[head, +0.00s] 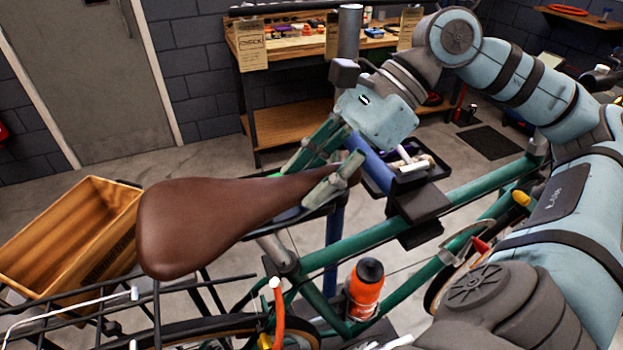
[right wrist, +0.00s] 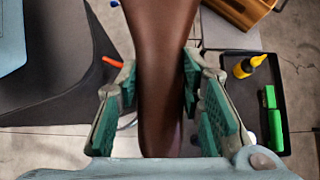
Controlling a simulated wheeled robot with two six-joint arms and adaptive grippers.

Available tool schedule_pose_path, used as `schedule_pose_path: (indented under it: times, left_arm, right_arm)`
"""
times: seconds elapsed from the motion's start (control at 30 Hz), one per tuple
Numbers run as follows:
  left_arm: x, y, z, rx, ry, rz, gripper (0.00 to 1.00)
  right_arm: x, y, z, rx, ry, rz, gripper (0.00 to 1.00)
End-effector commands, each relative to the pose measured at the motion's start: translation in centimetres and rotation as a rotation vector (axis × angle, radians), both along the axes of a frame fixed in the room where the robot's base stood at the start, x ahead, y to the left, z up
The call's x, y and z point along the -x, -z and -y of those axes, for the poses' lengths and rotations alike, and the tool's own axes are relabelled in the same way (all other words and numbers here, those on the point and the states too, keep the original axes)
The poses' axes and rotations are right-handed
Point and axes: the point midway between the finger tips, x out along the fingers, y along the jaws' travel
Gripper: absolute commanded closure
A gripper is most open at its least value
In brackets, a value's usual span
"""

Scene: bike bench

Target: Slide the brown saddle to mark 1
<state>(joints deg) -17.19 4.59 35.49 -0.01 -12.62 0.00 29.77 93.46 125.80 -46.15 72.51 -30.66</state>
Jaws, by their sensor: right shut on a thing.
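The brown saddle (head: 215,215) sits on top of the green bike frame (head: 370,237), its wide rear to the left and its narrow nose to the right. My right gripper (head: 322,172) is shut on the saddle's nose, one finger on each side. In the right wrist view the nose of the saddle (right wrist: 162,90) runs between the green finger pads of the gripper (right wrist: 160,100). The saddle's rails and clamp are mostly hidden under it, and I cannot make out mark 1. My left gripper is not in view.
A wooden crate (head: 70,235) stands at left behind the saddle. A black rear rack (head: 110,312) lies below it. An orange bottle (head: 365,290) is on the frame. A black tool tray (head: 425,165) is right of my gripper. A wooden workbench (head: 290,130) stands behind.

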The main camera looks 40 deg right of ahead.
Motion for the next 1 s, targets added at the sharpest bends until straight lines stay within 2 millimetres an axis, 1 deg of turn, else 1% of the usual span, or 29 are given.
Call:
schedule_pose_path:
  times: [0.1, 0.13, 0.23, 0.53, 0.67, 0.77, 0.87, 1.0]
  left_arm:
    - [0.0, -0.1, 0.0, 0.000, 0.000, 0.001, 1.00]
    - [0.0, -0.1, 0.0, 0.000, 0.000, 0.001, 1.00]
    - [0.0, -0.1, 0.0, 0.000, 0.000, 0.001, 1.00]
    - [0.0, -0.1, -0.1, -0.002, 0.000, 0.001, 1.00]
    - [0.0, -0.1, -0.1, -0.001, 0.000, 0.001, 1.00]
    - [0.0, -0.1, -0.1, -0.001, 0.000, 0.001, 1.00]
    - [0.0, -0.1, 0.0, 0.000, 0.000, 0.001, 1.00]
    - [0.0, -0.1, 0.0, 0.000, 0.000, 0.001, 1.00]
  right_arm:
    - [0.3, 0.2, 0.0, 0.010, -0.009, -0.009, 1.00]
    - [0.3, 0.2, 0.0, 0.010, -0.009, -0.009, 0.61]
    - [0.2, 0.2, 0.0, 0.008, -0.007, -0.007, 0.45]
    - [0.2, 0.0, 0.0, 0.005, -0.005, -0.006, 0.45]
    - [0.3, -0.4, 0.1, 0.008, -0.006, -0.011, 0.45]
    - [0.4, -1.3, 0.2, 0.010, -0.004, -0.014, 0.45]
    - [0.1, -2.8, 0.1, 0.016, 0.003, -0.009, 0.45]
    - [0.0, -6.6, 0.2, 0.014, 0.004, -0.006, 0.45]
